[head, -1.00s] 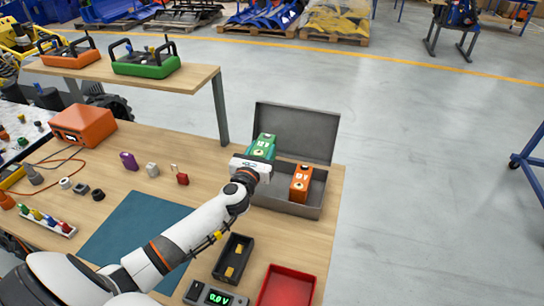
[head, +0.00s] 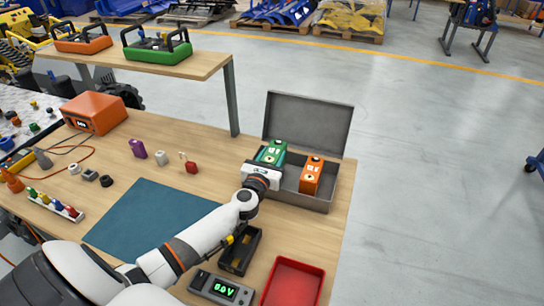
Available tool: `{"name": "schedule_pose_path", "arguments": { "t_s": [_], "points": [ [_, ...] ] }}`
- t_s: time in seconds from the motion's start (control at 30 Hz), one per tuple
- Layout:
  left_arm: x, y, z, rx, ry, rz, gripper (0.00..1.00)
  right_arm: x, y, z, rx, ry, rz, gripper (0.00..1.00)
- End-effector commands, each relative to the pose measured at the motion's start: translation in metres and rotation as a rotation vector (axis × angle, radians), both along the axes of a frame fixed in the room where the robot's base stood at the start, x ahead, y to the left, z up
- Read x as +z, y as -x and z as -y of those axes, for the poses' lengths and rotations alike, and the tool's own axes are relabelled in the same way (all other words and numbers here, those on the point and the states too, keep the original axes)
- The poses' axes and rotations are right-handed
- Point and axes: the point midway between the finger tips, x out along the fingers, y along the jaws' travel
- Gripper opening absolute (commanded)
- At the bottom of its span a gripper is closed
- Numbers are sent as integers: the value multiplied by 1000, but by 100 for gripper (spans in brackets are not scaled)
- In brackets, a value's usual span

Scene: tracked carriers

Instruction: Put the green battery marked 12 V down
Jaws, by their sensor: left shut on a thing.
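The green battery (head: 271,152) is in my left gripper (head: 263,168), at the left part of the open grey metal box (head: 318,203). The gripper is shut on it and hides its lower part. I cannot tell whether the battery touches the box floor. Its marking is too small to read. An orange battery (head: 312,175) stands in the right part of the same box, apart from the green one. My right gripper is not in view.
The box lid (head: 308,124) stands open at the back. In front are a black tray (head: 239,252), a meter reading 0.0 V (head: 221,289) and a red tray (head: 294,284). A blue mat (head: 150,222) lies left. Small parts and an orange case (head: 94,112) sit farther left.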

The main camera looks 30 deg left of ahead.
Motion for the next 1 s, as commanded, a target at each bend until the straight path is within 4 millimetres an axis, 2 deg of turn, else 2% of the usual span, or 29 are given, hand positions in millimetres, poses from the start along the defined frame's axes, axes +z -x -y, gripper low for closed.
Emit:
{"name": "schedule_pose_path", "arguments": {
  "t_s": [0.47,0.5,0.6,0.63,0.87,1.0],
  "points": [
    [-10,0,0,0,-1,2,0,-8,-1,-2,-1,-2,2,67],
    [-15,1,0,0,0,-9,47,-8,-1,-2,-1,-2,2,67],
    [-17,2,1,-1,1,-12,63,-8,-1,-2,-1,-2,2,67],
    [-18,2,1,-1,1,-13,67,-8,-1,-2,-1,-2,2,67],
    [-19,2,2,-3,3,-15,67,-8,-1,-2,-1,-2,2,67],
    [-11,2,2,-4,3,-15,67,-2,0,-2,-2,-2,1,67]
  ]
}}
